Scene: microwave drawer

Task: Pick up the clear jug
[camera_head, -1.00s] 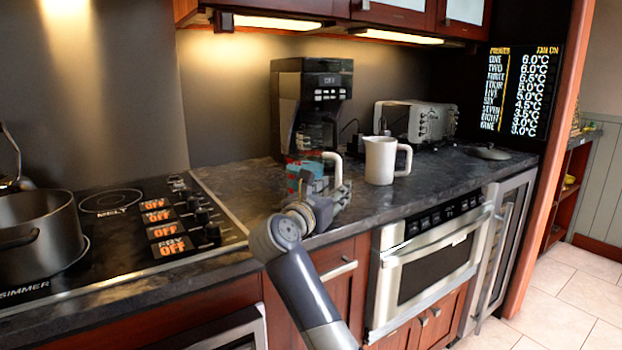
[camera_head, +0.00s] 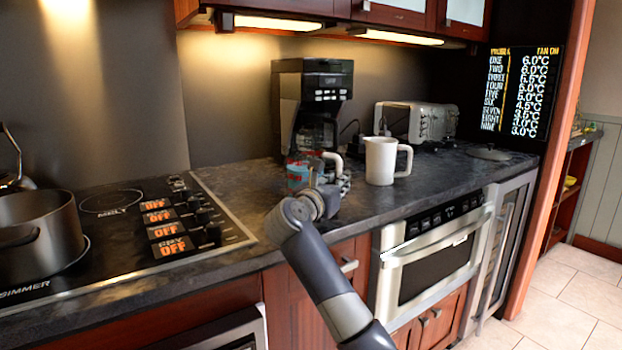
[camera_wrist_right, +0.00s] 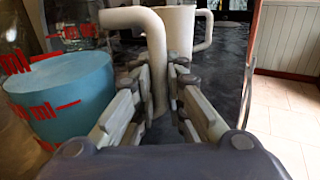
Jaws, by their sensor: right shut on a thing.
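The clear jug, with red markings and blue liquid, stands upright on the dark counter in front of the coffee maker in the head view (camera_head: 297,174). It fills the left side of the right wrist view (camera_wrist_right: 62,95). Its pale curved handle (camera_wrist_right: 155,45) comes down between the fingers of my right gripper (camera_wrist_right: 160,88), which is shut on it. In the head view my right gripper (camera_head: 335,188) is at the right side of the jug and hides part of it. I cannot tell whether the jug's base touches the counter. My left gripper is not in view.
A white mug-like pitcher (camera_head: 380,160) stands close to the right of my right gripper. The coffee maker (camera_head: 318,92) is behind the jug. A toaster (camera_head: 418,121) stands farther back right. The cooktop (camera_head: 140,225) with a pot (camera_head: 38,235) is to the left.

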